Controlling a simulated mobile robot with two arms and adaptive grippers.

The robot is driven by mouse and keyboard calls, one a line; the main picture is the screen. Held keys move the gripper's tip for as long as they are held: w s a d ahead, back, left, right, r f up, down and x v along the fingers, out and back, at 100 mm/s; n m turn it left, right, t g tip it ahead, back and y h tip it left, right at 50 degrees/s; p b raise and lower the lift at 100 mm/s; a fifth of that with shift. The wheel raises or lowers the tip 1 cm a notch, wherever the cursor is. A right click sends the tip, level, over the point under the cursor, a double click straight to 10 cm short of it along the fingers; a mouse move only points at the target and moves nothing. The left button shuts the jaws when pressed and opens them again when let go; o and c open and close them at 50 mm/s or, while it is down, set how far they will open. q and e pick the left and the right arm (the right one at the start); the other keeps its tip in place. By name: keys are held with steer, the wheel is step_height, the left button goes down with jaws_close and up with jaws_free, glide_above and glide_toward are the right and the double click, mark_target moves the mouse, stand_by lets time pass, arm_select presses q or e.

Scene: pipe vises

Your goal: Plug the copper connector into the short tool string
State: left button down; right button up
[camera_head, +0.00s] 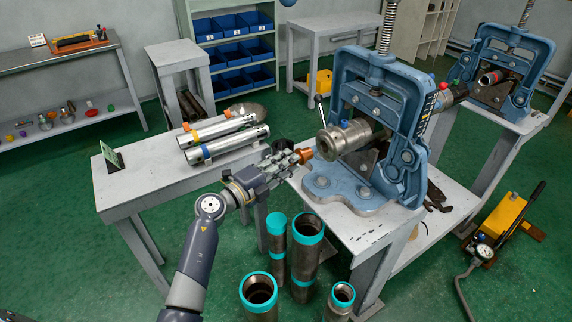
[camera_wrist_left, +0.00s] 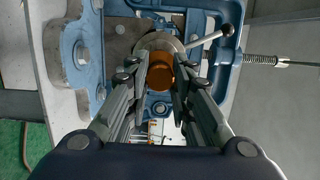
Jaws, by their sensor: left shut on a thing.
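The copper connector (camera_head: 305,155) is held in the fingers of my left gripper (camera_head: 298,158). It also shows between the fingertips in the left wrist view (camera_wrist_left: 161,72). A steel tool string (camera_head: 341,138) is clamped in the near blue vise, with its round open end facing the connector. In the head view the connector is just left of this end, with a small gap that is hard to judge. In the wrist view the connector covers part of the steel ring (camera_wrist_left: 159,41) behind it. My right gripper is not in view.
The near vise (camera_head: 380,95) stands on a grey table, with a second vise (camera_head: 506,72) behind it. Metal cylinders (camera_head: 225,137) lie on the left table (camera_head: 140,195). Several teal-ended pipes (camera_head: 306,250) stand below my arm. A yellow pump (camera_head: 502,218) is on the floor at right.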

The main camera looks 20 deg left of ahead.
mark_target(304, 156)
arm_select(q)
steer(key=shift+a, duration=0.1)
steer(key=shift+w+d+r, duration=0.1)
steer(key=shift+w+d, duration=0.2)
steer(key=shift+d+p+x, duration=0.2)
steer(key=shift+p+x, duration=0.15)
steer(key=shift+x, duration=0.9)
steer(key=shift+d, duration=0.15)
steer(key=shift+p, duration=0.35)
steer(key=shift+w, duration=0.1)
steer(key=shift+w+d, duration=0.7)
steer(key=shift+w, duration=0.05)
